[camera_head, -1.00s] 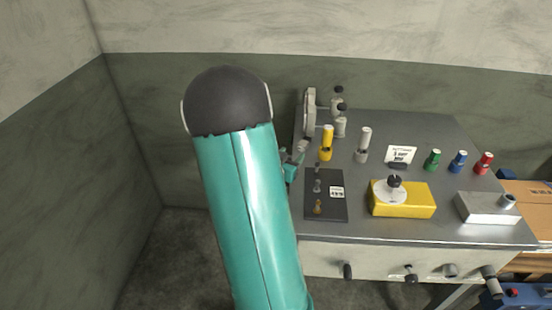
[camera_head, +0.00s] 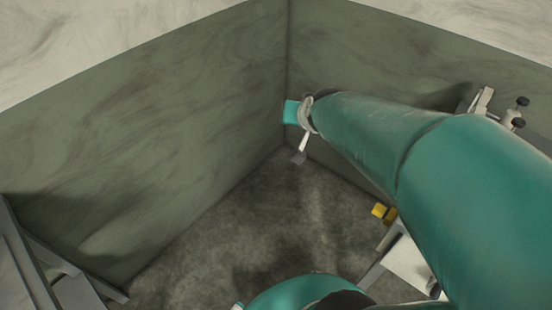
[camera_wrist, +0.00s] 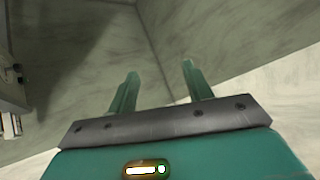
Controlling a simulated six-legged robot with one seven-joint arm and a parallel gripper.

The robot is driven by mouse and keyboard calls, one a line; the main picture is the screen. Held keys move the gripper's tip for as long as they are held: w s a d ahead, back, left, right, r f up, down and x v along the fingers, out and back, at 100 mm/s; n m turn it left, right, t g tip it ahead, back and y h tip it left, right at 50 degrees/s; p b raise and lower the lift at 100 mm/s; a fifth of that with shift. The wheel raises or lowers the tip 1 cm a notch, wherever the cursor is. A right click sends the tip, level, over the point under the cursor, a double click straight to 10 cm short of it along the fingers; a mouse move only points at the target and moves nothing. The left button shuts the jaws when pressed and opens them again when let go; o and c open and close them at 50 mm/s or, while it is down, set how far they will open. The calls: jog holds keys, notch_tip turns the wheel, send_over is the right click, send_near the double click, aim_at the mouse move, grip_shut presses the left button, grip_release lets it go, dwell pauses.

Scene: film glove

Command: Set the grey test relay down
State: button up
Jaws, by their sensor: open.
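My gripper (camera_wrist: 158,70) is open in the wrist view, its two teal fingers spread apart with nothing between them. Beyond the fingers I see only bare walls. In the head view my arm reaches from the right toward the room's corner, but the fingers cannot be made out clearly. A small pale piece with a grey end (camera_head: 299,156) hangs below the arm's end; I cannot tell whether it is part of my gripper. I cannot make out the grey test relay in either current view. My arm hides most of the bench.
A lever fitting with black knobs (camera_head: 514,113) shows above my arm at the right. A small yellow piece (camera_head: 380,210) shows below it. A grey frame (camera_head: 38,262) stands at the lower left. The floor (camera_head: 245,222) by the corner is clear. A pale unit (camera_wrist: 12,88) edges the wrist view's left.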

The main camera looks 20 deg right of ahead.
jog(key=s+a+r+n+g+y, duration=0.1)
jog(key=s+a+r+n+g, duration=0.2)
jog(key=s+a, duration=0.8)
jog(key=s+n, duration=0.2)
jog(key=s, duration=0.1)
jog(key=shift+s+g+y, duration=0.3)
